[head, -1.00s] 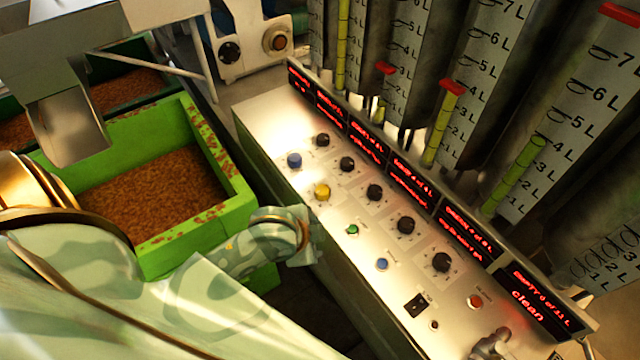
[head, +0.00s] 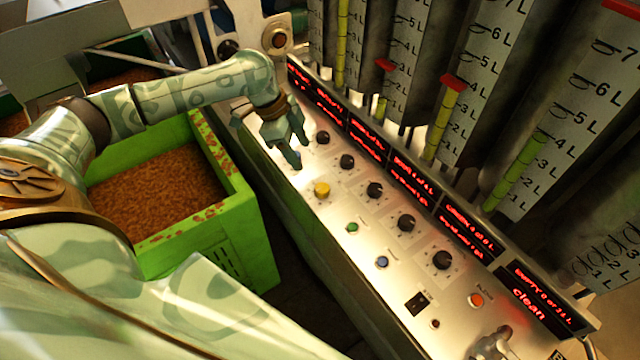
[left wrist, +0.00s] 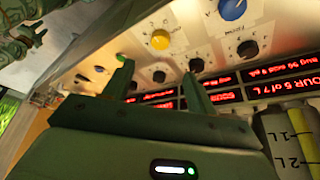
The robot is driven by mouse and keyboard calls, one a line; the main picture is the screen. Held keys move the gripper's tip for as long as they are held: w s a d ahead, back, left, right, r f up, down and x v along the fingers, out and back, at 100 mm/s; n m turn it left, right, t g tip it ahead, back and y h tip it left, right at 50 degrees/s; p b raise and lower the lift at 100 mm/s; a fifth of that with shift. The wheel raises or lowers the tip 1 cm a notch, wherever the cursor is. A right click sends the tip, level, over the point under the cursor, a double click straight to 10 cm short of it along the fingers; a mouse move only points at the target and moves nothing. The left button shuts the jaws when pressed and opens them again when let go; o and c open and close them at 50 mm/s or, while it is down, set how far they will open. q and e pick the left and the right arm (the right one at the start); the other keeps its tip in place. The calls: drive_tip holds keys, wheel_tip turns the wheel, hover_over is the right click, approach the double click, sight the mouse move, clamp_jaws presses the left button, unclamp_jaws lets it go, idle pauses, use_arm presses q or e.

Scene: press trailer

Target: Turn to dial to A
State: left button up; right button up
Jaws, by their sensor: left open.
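The sloped metal control panel (head: 330,215) carries a row of black dials: one at the far end (head: 322,138), then others toward the front (head: 347,161), (head: 374,190), (head: 406,223), (head: 441,260). A yellow knob (head: 322,188) sits beside the row. My left gripper (head: 294,150) is open and empty over the panel's far end, near the far black dial, and hides the blue knob there. In the left wrist view, its fingers (left wrist: 157,70) are apart, with the yellow knob (left wrist: 160,39), blue knob (left wrist: 232,8) and black dials (left wrist: 196,65) beyond. Dial letters are too small to read.
Red-lettered displays (head: 415,187) run along the panel's back edge, with tall litre-marked tanks (head: 480,60) behind. A green bin (head: 235,225) of brown grain stands left of the panel. Small buttons, including a red one (head: 477,300), sit at the panel's front end.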

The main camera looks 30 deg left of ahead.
sight(322, 187)
use_arm(q)
drive_tip(key=b+x, duration=0.2)
drive_tip(key=x, duration=1)
drive_tip(key=shift+d+f+b, duration=0.15)
drive_tip(key=shift+f+b, duration=0.2)
drive_tip(key=shift+b, duration=0.05)
drive_tip(key=c, duration=1)
